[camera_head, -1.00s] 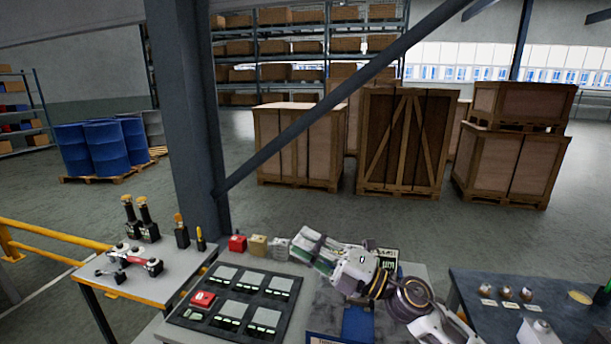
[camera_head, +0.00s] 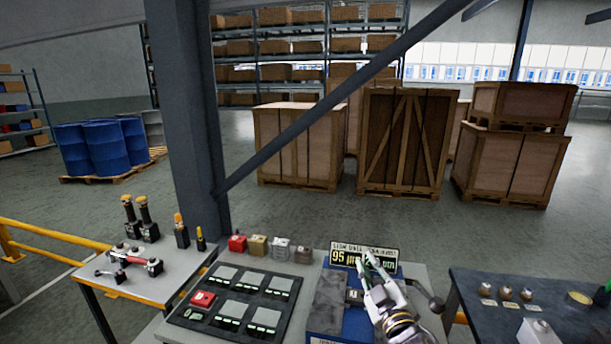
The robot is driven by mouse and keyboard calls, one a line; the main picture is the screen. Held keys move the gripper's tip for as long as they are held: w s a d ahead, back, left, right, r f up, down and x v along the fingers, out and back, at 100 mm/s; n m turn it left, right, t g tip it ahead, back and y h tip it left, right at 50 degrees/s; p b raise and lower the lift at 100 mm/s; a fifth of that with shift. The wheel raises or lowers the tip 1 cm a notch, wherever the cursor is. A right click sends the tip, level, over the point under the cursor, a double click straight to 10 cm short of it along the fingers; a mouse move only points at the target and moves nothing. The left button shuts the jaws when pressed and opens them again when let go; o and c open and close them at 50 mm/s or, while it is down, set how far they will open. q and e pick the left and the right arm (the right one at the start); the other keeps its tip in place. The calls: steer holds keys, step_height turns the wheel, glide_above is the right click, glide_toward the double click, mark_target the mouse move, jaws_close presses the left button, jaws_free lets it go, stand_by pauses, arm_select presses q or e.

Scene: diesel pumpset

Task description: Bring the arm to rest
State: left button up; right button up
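My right gripper (camera_head: 372,262) comes in from the bottom right and points up and away, over the right side of a blue and grey machine (camera_head: 324,318). Its fingers overlap the front of the machine's display panel (camera_head: 345,257) in this view. I cannot tell whether it touches anything or how far apart its fingers are. No held object shows at its tips. My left gripper is not in view.
A black tray with several lit pads and a red block (camera_head: 203,299) lies left of the machine. Small coloured blocks (camera_head: 258,245) stand behind it. A side table (camera_head: 190,262) holds tools at left; a dark table (camera_head: 470,285) stands at right. Crates stand beyond.

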steer(key=s+d+f+m+g+h, duration=0.25)
steer(key=s+f+g, duration=0.2)
steer(key=f, duration=0.35)
steer(key=s+d+f+m+g+h, duration=0.1)
steer(key=s+d+f+m+g, duration=0.3)
steer(key=f, duration=0.5)
steer(key=s+f+g+y, duration=0.1)
steer(key=s+f+g, duration=0.25)
steer(key=s, duration=0.55)
steer(key=s+f+g, duration=0.3)
steer(key=s+f, duration=0.2)
steer(key=s, duration=0.3)
step_height(320, 180, down, 33)
steer(key=s+g, duration=0.1)
steer(key=s, duration=0.2)
steer(key=s+d+f, duration=0.2)
steer(key=s+f, duration=0.8)
steer(key=s, duration=0.1)
steer(key=s+d+f+g, duration=0.1)
steer(key=s+d+f, duration=0.1)
steer(key=s+f, duration=0.8)
steer(key=shift+s+g, duration=0.3)
steer(key=shift+s, duration=0.2)
steer(key=shift+a, duration=0.1)
